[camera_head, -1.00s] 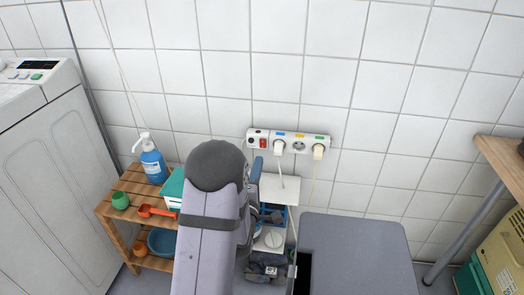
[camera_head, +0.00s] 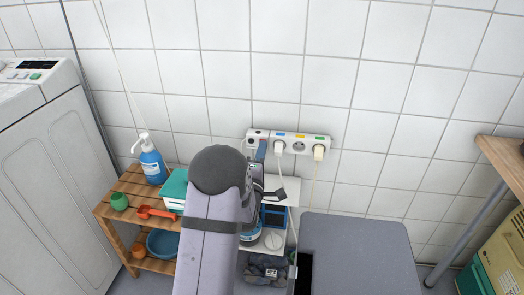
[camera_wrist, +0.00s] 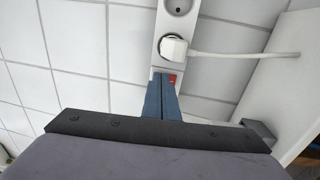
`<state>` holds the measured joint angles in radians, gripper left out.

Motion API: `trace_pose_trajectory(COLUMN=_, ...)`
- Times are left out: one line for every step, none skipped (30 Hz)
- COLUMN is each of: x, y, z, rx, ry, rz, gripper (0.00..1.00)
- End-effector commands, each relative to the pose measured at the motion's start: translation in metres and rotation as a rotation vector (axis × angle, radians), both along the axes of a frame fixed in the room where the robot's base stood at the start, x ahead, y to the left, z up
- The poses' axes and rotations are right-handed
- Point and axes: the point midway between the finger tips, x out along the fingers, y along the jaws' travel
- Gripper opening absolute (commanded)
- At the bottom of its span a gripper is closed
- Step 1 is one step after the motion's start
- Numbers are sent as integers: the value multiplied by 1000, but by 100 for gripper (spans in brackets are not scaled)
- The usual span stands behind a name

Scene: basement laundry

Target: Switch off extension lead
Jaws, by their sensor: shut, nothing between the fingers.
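The white extension lead (camera_head: 309,139) is fixed level along the tiled wall, with two plugs in it and one empty socket. It also shows in the wrist view (camera_wrist: 178,27). In the head view the switch is hidden behind my fingers. My gripper (camera_head: 261,147) is shut and empty, with its blue fingers pointing at the switch; they also show in the wrist view (camera_wrist: 162,82). I cannot tell whether the tips touch it or which way the switch is tipped.
A white plug (camera_wrist: 173,47) with its cable sits beside the switch; a cream plug (camera_head: 318,152) is further right. A white shelf unit (camera_head: 287,187) stands below. A wooden rack (camera_head: 130,183) with a blue bottle (camera_head: 152,165) is left, a grey box top (camera_head: 355,250) right.

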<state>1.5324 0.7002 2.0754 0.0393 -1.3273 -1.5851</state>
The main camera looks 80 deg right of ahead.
Motion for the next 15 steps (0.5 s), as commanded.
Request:
trace_pose_trajectory(x=0, y=-1, z=1, rx=-1, ry=0, rz=0, gripper=0)
trace_pose_trajectory(x=0, y=-3, z=2, rx=-1, ry=0, rz=0, gripper=0)
trace_pose_trajectory(x=0, y=-7, z=5, rx=1, ry=0, rz=0, gripper=0)
trace_pose_trajectory(x=0, y=-9, z=9, rx=10, ry=0, rz=0, gripper=0)
trace_pose_trajectory(x=0, y=-9, z=11, rx=22, ry=0, rz=0, gripper=0)
trace_pose_trajectory(x=0, y=-10, z=13, rx=35, ry=0, rz=0, gripper=0)
trace_pose_trajectory(x=0, y=-11, z=14, rx=46, ry=0, rz=0, gripper=0)
trace_pose_trajectory(x=0, y=-11, z=14, rx=56, ry=0, rz=0, gripper=0)
trace_pose_trajectory(x=0, y=-11, z=15, rx=68, ry=0, rz=0, gripper=0)
trace_pose_trajectory(x=0, y=-11, z=14, rx=77, ry=0, rz=0, gripper=0)
trace_pose_trajectory(x=0, y=-11, z=14, rx=83, ry=0, rz=0, gripper=0)
trace_pose_trajectory(x=0, y=-11, z=14, rx=89, ry=0, rz=0, gripper=0)
trace_pose_trajectory(x=0, y=-12, z=14, rx=93, ry=0, rz=0, gripper=0)
trace_pose_trajectory(x=0, y=-12, z=13, rx=93, ry=0, rz=0, gripper=0)
trace_pose_trajectory(x=0, y=-12, z=13, rx=92, ry=0, rz=0, gripper=0)
